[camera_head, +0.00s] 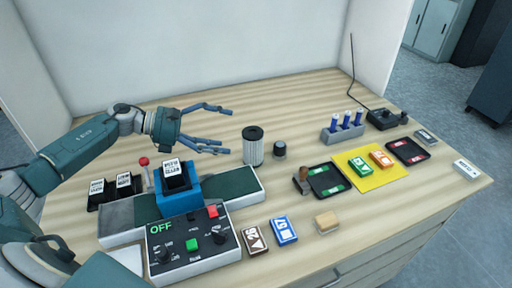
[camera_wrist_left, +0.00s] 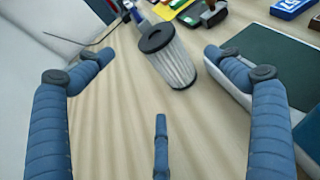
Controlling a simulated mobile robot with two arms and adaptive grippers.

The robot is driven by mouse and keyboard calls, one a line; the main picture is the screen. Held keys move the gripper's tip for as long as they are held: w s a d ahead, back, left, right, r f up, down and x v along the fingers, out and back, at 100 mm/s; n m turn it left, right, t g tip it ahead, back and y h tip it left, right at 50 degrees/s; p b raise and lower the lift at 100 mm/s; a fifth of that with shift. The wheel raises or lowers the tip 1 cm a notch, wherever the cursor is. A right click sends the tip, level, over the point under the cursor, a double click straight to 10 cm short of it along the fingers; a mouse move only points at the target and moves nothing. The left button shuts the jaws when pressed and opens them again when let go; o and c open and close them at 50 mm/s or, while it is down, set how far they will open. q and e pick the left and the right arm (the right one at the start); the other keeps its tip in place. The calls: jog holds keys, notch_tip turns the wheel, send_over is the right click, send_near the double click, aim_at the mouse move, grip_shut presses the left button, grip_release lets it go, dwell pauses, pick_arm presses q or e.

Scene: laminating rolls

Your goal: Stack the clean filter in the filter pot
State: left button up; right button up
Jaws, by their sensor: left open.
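The filter (camera_head: 253,148), a white pleated cylinder with a black ringed top, stands upright on the table near the middle. In the left wrist view the filter (camera_wrist_left: 175,62) shows ahead, between and beyond the finger tips. My left gripper (camera_head: 224,128) is open and empty, to the left of the filter, with its fingers pointing towards it and apart from it. The same gripper (camera_wrist_left: 159,52) shows its spread blue fingers in the wrist view. A small dark round piece (camera_head: 279,150) stands just right of the filter. I cannot tell which thing is the filter pot. My right gripper is not in view.
A blue machine (camera_head: 180,203) on a green-topped conveyor (camera_head: 235,184) and a control box (camera_head: 195,245) reading OFF stand front left. A grey rack (camera_head: 343,134) with blue tubes, a yellow mat (camera_head: 392,177) and dark trays (camera_head: 326,181) lie to the right. The back table strip is clear.

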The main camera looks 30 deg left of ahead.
aim_at(245, 139)
pick_arm(q)
jog(key=x, duration=0.2)
jog(key=shift+w+d+p, duration=0.25)
jog(key=shift+d+p, duration=0.05)
jog(key=shift+p, duration=0.05)
jog(key=p+x, duration=0.2)
jog(key=x, duration=0.2)
jog(key=shift+d+f+p, duration=0.1)
jog(key=shift+f+p, duration=0.1)
jog(key=shift+p, duration=0.2)
jog(key=shift+w+d+f, duration=0.25)
jog(key=shift+d+f, duration=0.1)
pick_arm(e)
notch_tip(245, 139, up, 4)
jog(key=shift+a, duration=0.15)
pick_arm(q)
jog(key=c, duration=1.3)
jog(key=shift+c, duration=0.4)
jog(key=shift+r, duration=0.1)
